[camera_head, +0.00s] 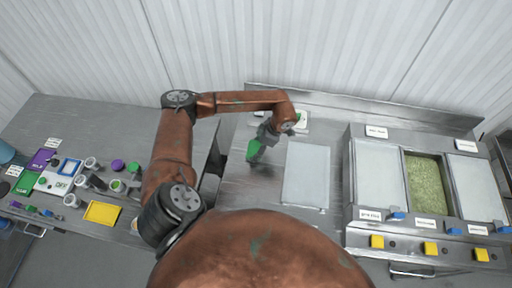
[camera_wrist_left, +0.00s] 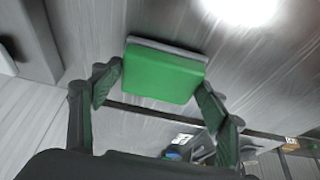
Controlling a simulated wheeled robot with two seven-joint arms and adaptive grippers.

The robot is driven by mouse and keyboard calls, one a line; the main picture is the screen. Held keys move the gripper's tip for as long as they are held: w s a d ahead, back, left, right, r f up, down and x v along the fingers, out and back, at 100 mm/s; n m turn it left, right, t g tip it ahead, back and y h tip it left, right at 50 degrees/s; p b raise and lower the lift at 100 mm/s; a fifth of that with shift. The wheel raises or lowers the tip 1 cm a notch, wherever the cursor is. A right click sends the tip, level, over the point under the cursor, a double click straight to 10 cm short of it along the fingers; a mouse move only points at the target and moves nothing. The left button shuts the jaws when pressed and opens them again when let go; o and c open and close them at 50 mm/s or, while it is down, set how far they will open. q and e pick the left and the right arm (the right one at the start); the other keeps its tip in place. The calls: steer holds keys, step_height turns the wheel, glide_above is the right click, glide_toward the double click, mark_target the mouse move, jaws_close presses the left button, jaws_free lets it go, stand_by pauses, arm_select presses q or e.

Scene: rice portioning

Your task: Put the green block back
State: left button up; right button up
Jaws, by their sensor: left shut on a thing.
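The green block (camera_head: 254,149) is in my left gripper (camera_head: 263,137), above the steel counter and left of the pale rectangular panel. In the left wrist view the block (camera_wrist_left: 160,75) shows as a green slab with a grey strip along its far edge. Both fingers of the left gripper (camera_wrist_left: 158,93) are at its sides. My right gripper is in neither view.
A pale panel (camera_head: 306,173) lies on the middle counter. On the right stands a steel unit with a grain-filled bin (camera_head: 427,187), pale lids, labels and yellow tags. The left table holds a yellow tray (camera_head: 102,214), purple and green boards and several small cups.

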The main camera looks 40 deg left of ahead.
arm_select(q)
steer(key=shift+f, duration=0.15)
steer(key=shift+f, duration=0.15)
steer(key=o, duration=1.1)
steer(key=shift+r, duration=0.3)
steer(key=b+v, duration=0.2)
steer(key=v, duration=0.9)
steer(key=shift+d+r, duration=0.15)
steer(key=shift+r, duration=0.25)
